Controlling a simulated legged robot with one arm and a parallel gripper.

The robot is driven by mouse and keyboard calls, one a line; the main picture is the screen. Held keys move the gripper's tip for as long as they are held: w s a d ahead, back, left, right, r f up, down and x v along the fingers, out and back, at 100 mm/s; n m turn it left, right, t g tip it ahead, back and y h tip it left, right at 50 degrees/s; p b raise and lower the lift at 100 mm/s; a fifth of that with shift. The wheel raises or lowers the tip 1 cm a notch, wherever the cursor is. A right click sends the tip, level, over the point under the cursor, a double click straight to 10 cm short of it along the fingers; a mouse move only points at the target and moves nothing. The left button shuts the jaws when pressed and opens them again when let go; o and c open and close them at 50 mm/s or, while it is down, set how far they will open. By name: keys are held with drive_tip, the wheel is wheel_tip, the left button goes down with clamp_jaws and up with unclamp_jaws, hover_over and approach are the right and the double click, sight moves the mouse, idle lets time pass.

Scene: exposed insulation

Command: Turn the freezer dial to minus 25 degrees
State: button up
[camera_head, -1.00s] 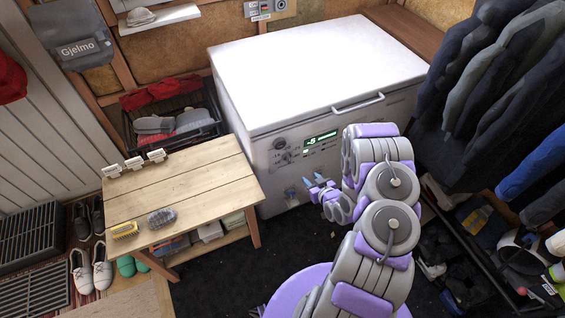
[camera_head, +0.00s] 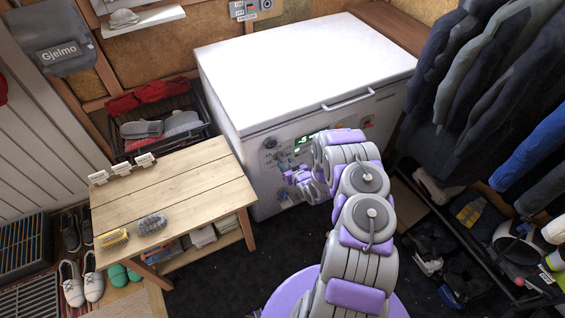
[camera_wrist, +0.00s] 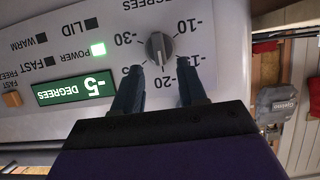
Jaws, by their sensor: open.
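The white chest freezer (camera_head: 300,65) stands at the back centre with its lid shut. Its front panel has a round grey dial (camera_wrist: 158,46), seen upside down in the wrist view, with marks including -10, -15, -20 and -30 around it. The green display (camera_wrist: 74,87) reads -5 DEGREES; it also shows, partly hidden by my arm, in the head view (camera_head: 303,141). My gripper (camera_wrist: 160,75) is open, its two dark fingertips just below the dial in the wrist view, one on each side. I cannot tell whether they touch the panel. In the head view my gripper (camera_head: 291,176) is at the freezer's front.
A wooden table (camera_head: 170,190) with two brushes stands left of the freezer. Hanging coats (camera_head: 480,80) and a low shoe rack (camera_head: 470,225) are on the right. Dark floor is clear between the table and my base.

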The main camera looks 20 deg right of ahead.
sight(281, 159)
drive_tip(key=shift+b+x, duration=0.35)
drive_tip(key=shift+x, duration=1.65)
drive_tip(key=shift+r, duration=0.1)
drive_tip(key=shift+c, duration=0.4)
clamp_jaws()
